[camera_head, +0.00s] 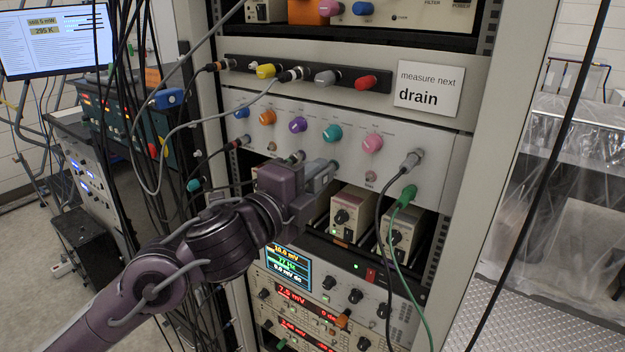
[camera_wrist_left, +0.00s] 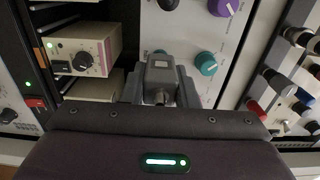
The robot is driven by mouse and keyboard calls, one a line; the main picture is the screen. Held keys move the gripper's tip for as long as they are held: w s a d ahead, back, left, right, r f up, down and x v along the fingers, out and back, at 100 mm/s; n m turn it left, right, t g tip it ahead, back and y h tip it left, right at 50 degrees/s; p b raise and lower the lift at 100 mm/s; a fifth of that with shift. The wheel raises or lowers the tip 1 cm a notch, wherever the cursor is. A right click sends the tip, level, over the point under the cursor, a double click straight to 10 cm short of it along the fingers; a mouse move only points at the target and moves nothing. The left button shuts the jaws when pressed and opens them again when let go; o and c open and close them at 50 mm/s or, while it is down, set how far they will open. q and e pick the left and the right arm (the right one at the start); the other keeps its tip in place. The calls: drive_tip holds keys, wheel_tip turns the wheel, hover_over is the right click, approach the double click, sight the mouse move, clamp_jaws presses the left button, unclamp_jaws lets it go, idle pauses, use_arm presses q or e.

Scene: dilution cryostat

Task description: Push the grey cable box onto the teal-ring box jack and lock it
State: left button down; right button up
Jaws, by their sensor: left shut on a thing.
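My left gripper (camera_head: 318,174) reaches in from the left to the lower edge of the knob panel, below the teal knob (camera_head: 332,133). In the left wrist view its grey fingers flank the grey cable box (camera_wrist_left: 160,74) and are shut on it. The box's far end faces the panel, close beside the teal knob (camera_wrist_left: 206,63). In the head view the gripper hides most of the box. My right gripper is not in view.
The pale panel (camera_head: 440,172) also carries a purple knob (camera_head: 298,125) and a pink knob (camera_head: 372,143). A grey plug (camera_head: 411,160) and green plug (camera_head: 406,196) with hanging cables are at right. Beige modules (camera_head: 352,214) sit below. Black cables hang at left.

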use_arm(q)
drive_tip(key=shift+r, duration=0.1)
drive_tip(key=shift+m+b, duration=0.3)
drive_tip(key=shift+b, duration=0.15)
drive_tip(key=m+b, duration=0.4)
drive_tip(key=m, duration=0.1)
drive_tip(key=shift+w, duration=0.1)
drive_tip(key=m+b, duration=0.7)
drive_tip(key=m, duration=0.1)
drive_tip(key=shift+r+m+b, duration=0.15)
drive_tip(key=shift+m+b, duration=0.3)
drive_tip(key=shift+m, duration=0.15)
drive_tip(key=shift+r, duration=0.1)
